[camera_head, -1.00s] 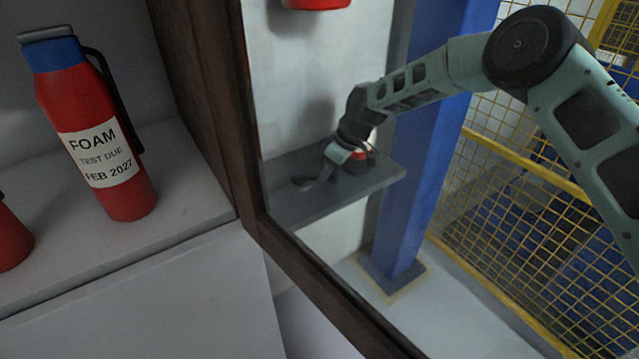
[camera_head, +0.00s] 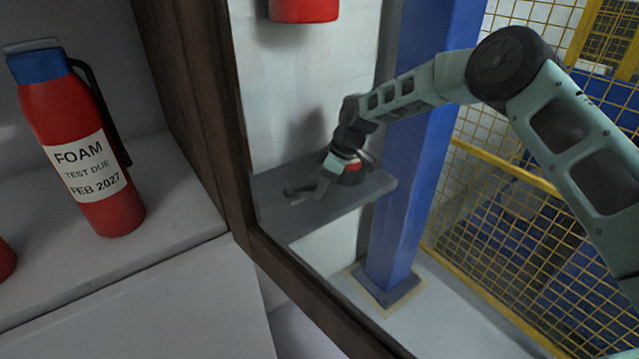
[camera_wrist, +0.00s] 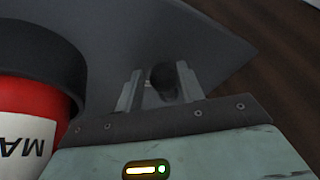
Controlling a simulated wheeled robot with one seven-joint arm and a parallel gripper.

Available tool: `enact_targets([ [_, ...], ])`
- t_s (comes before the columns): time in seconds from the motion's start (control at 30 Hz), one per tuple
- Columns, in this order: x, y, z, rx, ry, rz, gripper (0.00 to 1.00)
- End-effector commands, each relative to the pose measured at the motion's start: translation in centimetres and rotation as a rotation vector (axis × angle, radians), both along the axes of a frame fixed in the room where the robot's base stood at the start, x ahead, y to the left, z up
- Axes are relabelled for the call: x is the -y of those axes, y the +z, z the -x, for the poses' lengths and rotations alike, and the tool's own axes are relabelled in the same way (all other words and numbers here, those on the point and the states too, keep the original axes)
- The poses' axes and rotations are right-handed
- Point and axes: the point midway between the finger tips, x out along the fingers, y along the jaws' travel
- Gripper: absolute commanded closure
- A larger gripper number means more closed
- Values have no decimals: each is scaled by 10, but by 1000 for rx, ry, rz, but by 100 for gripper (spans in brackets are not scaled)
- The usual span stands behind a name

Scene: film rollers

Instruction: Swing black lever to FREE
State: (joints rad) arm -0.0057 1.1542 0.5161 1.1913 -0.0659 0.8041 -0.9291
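My gripper (camera_head: 303,191) reaches over the grey shelf at the wall in the head view. In the wrist view its two fingers (camera_wrist: 160,88) are apart, with a dark rounded knob (camera_wrist: 163,80) between them. The knob may be the end of the black lever; I cannot tell whether the fingers touch it. A red cylinder (camera_wrist: 28,112) with a black upper part and a white label reading "MA" stands left of the fingers. Its red body (camera_head: 352,166) shows partly behind my wrist in the head view. No FREE marking is readable.
The grey shelf (camera_head: 350,203) ends near a blue pillar (camera_head: 405,190). A brown frame post (camera_head: 205,110) separates it from a pale ledge with a red foam extinguisher (camera_head: 75,135). A red object (camera_head: 303,8) hangs above. Yellow mesh fencing (camera_head: 480,190) is at right.

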Motion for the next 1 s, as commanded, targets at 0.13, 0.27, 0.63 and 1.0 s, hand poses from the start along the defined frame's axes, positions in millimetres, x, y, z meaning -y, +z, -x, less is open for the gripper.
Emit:
enact_targets([
  [0.13, -4, 4, -1, 6, 0, -5, 62],
  [0.27, -5, 9, -2, 9, 0, -8, 62],
  [0.63, -3, 71, -2, 10, 0, -7, 62],
  [1.0, -2, 104, -1, 5, 0, -5, 62],
])
